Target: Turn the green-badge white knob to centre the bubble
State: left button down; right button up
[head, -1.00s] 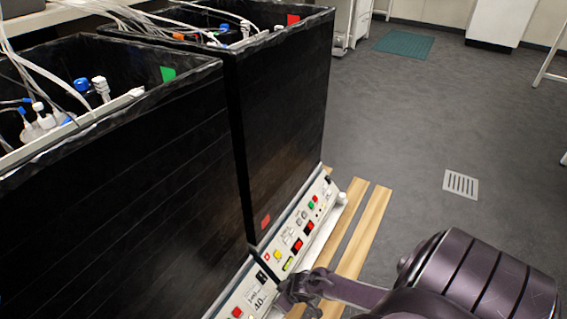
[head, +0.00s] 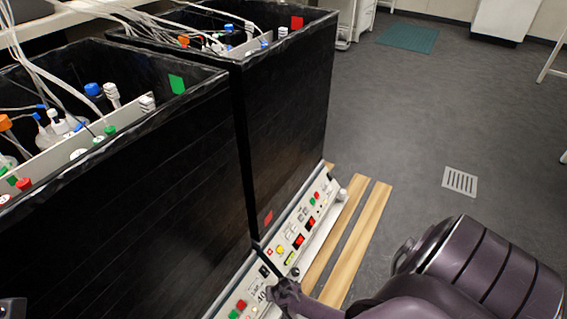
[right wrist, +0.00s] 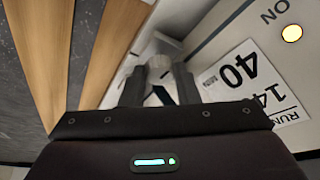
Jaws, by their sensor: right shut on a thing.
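The near black box carries a green badge (head: 177,84) inside its rim. Its sloped white front panel (head: 232,306) shows partly at the bottom. My right gripper (head: 291,276) is at that panel's right end. In the right wrist view my right gripper (right wrist: 159,84) is shut on a whitish knob (right wrist: 158,64) beside the panel's end, with one finger on each side. The gripper hides part of the knob. I cannot make out the near unit's bubble. My left gripper is not in view; only a small dark part of mine shows in the lower left corner.
A second black box with a red badge (head: 297,23) stands behind, with its own panel (head: 303,222) and white end knob (head: 342,194). Wooden slats (head: 357,243) lie beside the panels. The grey floor (head: 420,130) to the right is clear, with a drain grate (head: 460,181).

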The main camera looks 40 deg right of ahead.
jog(key=shift+m, duration=0.6)
jog(key=o, duration=0.7)
